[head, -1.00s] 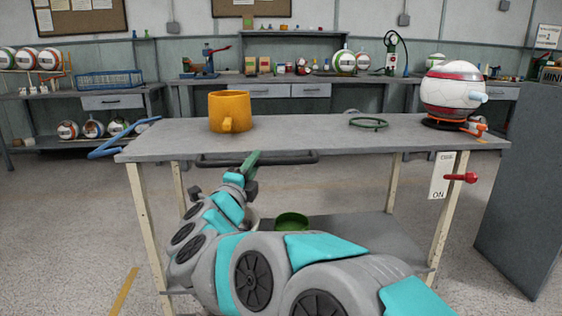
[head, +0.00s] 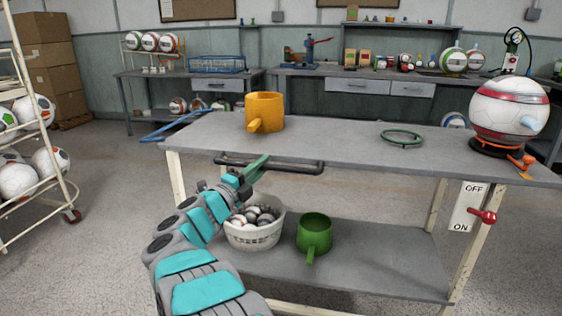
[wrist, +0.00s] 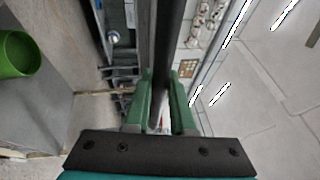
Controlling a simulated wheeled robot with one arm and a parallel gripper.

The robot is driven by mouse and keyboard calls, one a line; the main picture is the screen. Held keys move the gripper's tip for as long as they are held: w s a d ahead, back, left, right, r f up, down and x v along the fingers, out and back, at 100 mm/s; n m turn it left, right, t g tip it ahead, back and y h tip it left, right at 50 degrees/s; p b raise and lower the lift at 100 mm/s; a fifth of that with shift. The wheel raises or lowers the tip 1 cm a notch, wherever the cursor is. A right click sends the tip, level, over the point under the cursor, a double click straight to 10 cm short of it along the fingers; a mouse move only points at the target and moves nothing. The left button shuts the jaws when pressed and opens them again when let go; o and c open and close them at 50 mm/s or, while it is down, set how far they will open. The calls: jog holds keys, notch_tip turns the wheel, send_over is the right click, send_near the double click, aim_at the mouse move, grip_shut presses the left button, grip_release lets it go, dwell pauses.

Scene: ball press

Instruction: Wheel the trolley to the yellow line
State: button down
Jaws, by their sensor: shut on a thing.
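The trolley is a grey-topped table (head: 330,150) on cream legs with a lower shelf (head: 370,265). A dark handle bar (head: 300,166) runs along its near edge. My gripper (head: 254,168) reaches the left part of this bar. In the wrist view, its green fingers (wrist: 161,105) lie on either side of the dark bar (wrist: 170,40) and are shut on it. The trolley's wheels are not visible. I cannot make out the yellow line on the floor now.
On the trolley top are an orange mug (head: 265,112), a green ring (head: 401,137) and a ball on a stand (head: 508,112). Below are a basket of balls (head: 255,228) and a green mug (head: 314,235). A ball rack (head: 35,150) stands left, with open floor between.

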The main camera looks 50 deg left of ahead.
aim_at(244, 165)
jog(key=shift+s+a+p, duration=0.45)
jog(key=shift+s+a, duration=0.25)
jog(key=shift+a, duration=0.3)
jog(key=shift+s+a+p, duration=0.45)
jog(key=shift+s+a, duration=0.25)
jog(key=shift+a, duration=0.3)
jog(key=c, duration=0.8)
grip_release()
jog(key=shift+w, duration=0.1)
jog(key=shift+o, duration=0.2)
jog(key=b+v, duration=0.1)
jog(key=v, duration=0.7)
jog(key=shift+f, duration=0.1)
